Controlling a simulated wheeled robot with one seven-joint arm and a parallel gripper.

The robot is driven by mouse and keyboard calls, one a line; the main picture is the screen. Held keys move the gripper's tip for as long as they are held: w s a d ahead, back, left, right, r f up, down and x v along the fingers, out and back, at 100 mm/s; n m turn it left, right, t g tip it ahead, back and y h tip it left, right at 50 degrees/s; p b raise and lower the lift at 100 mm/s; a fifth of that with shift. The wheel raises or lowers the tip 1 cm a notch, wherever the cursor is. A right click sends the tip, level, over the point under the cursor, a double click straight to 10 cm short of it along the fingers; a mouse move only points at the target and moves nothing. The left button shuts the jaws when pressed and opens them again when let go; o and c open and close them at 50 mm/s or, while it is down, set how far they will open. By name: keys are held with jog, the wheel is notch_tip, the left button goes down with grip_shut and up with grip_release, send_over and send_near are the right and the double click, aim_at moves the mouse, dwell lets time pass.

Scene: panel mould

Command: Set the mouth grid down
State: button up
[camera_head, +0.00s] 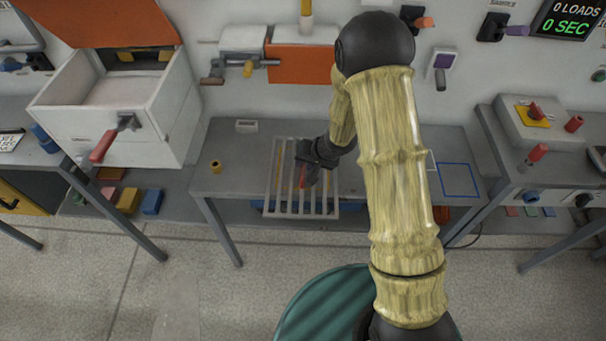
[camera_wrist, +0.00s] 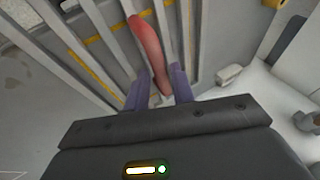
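The mouth grid (camera_head: 300,214) is a light grey frame of parallel bars with a red handle (camera_head: 303,177). In the head view it is over the front middle of the grey table, its near edge reaching past the table's front edge. I cannot tell whether it touches the table. My gripper (camera_head: 308,180) is above the grid. In the wrist view, the purple fingers of my gripper (camera_wrist: 160,90) are closed around the base of the red handle (camera_wrist: 148,50), with grid bars (camera_wrist: 192,45) behind. Part of the grid is hidden by my gripper.
The grey table (camera_head: 235,175) carries a small yellow ring (camera_head: 216,166) at left and a white block (camera_head: 246,126) at the back. A blue-outlined square (camera_head: 459,180) lies at right, its surface clear. A white box (camera_head: 150,120) with a red-handled lever stands at left.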

jog(key=shift+x, duration=1.25)
jog(key=shift+r, duration=0.1)
grip_shut()
